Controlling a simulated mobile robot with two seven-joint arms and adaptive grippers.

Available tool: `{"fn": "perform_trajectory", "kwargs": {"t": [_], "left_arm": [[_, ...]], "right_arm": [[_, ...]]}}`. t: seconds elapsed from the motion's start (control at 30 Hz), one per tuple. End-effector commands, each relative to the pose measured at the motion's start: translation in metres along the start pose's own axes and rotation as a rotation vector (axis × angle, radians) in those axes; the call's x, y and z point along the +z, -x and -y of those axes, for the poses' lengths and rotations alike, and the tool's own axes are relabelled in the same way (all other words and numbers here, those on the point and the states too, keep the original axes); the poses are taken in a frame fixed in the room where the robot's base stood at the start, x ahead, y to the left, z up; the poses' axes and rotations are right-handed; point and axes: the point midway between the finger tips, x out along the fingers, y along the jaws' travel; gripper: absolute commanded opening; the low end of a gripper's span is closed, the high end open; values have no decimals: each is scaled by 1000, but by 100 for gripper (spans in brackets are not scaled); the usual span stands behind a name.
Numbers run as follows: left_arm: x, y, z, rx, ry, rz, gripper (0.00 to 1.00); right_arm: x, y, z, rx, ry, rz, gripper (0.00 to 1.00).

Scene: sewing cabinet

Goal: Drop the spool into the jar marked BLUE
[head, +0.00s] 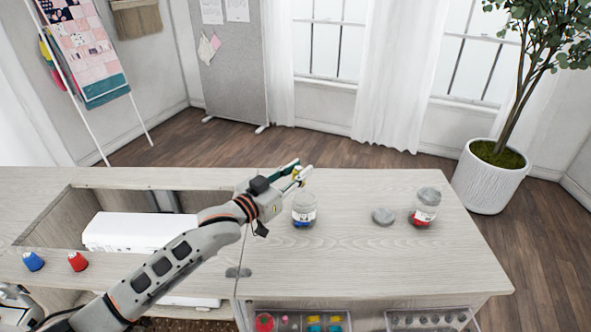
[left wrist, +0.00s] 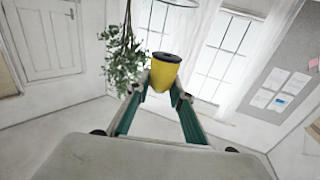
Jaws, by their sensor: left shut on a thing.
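My left gripper (head: 299,174) is shut on a yellow spool (left wrist: 165,72), which shows between the fingertips in the left wrist view. In the head view the spool is tiny and hard to make out. The gripper is at the upper rim area of an open glass jar (head: 304,212) with blue contents and a white label, whose text is too small to read surely. The spool's exact height over the jar's mouth is unclear. A thin curved rim (left wrist: 165,3) crosses the top of the left wrist view.
A second jar (head: 425,207) with red contents and a grey lid stands right; a loose grey lid (head: 383,216) lies beside it. Blue (head: 33,261) and red (head: 77,261) spools and a white machine (head: 135,231) are left. Drawers (head: 300,312) stand open in front.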

Motion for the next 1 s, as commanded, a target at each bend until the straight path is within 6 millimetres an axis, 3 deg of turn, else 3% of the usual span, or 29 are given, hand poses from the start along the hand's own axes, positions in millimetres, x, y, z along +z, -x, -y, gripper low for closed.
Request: {"fn": "perform_trajectory", "kwargs": {"t": [0.1,0.37,0.4,0.47,0.5,0.83,1.0], "left_arm": [[8,0,-1,1,1,1,9],[5,0,-2,1,0,-1,9],[5,0,-2,1,0,-1,24],[6,0,-2,1,0,-1,39],[6,0,-2,1,0,-1,41],[6,1,-2,1,0,0,41],[7,17,-1,0,0,1,41]], "right_arm": [[8,-3,2,-1,-1,5,61],[6,-3,1,0,-1,2,61],[6,-3,1,0,-1,2,61],[5,-3,1,0,-1,1,61],[5,-3,1,0,-1,1,61],[9,-3,-1,1,3,8,61],[8,-3,0,0,1,6,61]]}}
